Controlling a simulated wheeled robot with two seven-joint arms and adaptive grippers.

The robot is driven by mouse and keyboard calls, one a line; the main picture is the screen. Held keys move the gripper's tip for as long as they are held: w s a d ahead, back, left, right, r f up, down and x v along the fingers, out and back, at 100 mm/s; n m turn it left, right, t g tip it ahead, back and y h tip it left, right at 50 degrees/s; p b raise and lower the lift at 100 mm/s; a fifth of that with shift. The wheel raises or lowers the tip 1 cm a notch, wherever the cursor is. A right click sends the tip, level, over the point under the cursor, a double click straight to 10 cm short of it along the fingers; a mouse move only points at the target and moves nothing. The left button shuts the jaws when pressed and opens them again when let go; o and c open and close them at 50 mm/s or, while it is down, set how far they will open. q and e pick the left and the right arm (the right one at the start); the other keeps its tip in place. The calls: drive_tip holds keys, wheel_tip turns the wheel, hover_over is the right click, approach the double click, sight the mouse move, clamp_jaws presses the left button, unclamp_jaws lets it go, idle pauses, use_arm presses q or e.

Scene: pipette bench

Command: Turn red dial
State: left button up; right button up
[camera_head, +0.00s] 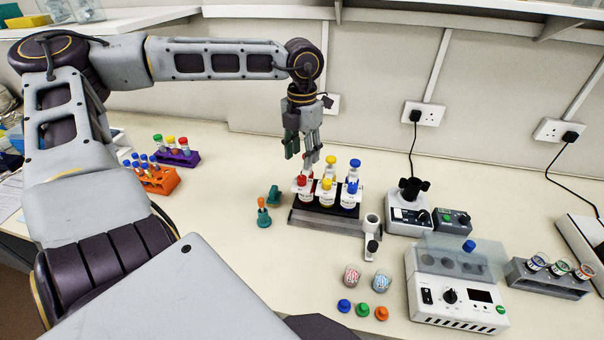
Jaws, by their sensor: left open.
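My left gripper (302,155) hangs pointing down above the left end of a dark rack (330,209). It is open, with nothing seen between its fingers. A bottle with a red cap (302,181) stands in the rack's front row, just below the gripper; the fingers look apart from it. I cannot make out a clearly red dial. The white box at the front right has a black dial (450,296). My right gripper is not in view.
Yellow- and blue-capped bottles (353,187) fill the rest of the rack. Orange (160,182) and purple (178,158) tube racks stand left. Loose coloured caps (362,310) and two small tubs lie in front. A small device (406,214) stands right of the rack.

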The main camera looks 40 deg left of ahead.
sight(302, 177)
use_arm(q)
drive_tip(key=shift+f+p, duration=0.45)
drive_tip(key=shift+f, duration=3.45)
clamp_jaws()
